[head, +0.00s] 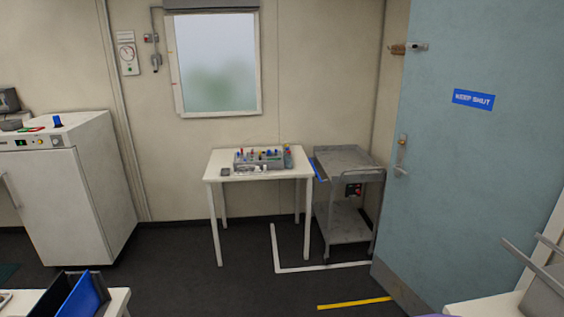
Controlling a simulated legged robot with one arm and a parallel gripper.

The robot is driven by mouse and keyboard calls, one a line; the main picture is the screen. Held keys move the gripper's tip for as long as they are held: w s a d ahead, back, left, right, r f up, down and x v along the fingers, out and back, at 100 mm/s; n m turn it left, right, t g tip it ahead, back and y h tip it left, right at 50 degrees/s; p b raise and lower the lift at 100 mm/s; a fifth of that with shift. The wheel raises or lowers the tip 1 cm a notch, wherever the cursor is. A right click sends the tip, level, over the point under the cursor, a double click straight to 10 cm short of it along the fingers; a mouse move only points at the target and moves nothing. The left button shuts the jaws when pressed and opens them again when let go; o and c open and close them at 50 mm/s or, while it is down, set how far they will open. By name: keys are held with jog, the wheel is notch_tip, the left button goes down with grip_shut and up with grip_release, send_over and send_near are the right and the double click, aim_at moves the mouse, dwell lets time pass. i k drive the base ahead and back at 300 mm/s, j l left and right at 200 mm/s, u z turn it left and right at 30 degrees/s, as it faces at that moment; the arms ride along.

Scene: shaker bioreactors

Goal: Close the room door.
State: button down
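The room door (470,190) is a tall pale blue panel at the right of the head view. It has a blue "KEEP SHUT" sign (473,99) and a grey plate along its bottom. A metal lever handle (401,170) with a lock above it is near the left edge. A small metal fitting (408,48) near the top left meets a brown piece by the wall. The top of the door is cut off, and I cannot tell from this view how far it stands from its frame. My gripper is not in view.
A grey trolley (348,238) stands close to the door's left edge. Beside it is a white table (222,174) with a rack of small items. A white cabinet (75,190) is at left. A pale surface (485,308) is at lower right. The dark floor between has white and yellow lines (354,303).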

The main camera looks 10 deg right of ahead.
aim_at(479, 122)
jog(key=i, duration=0.9)
jog(key=i+z, duration=0.1)
jog(key=i, duration=0.8)
jog(key=i+l+z, duration=0.25)
jog(key=i+z, duration=0.25)
jog(key=i, duration=0.15)
jog(key=i+z, duration=0.5)
jog(key=i, duration=0.15)
jog(key=i+l+z, duration=0.1)
jog(key=i+l, duration=0.25)
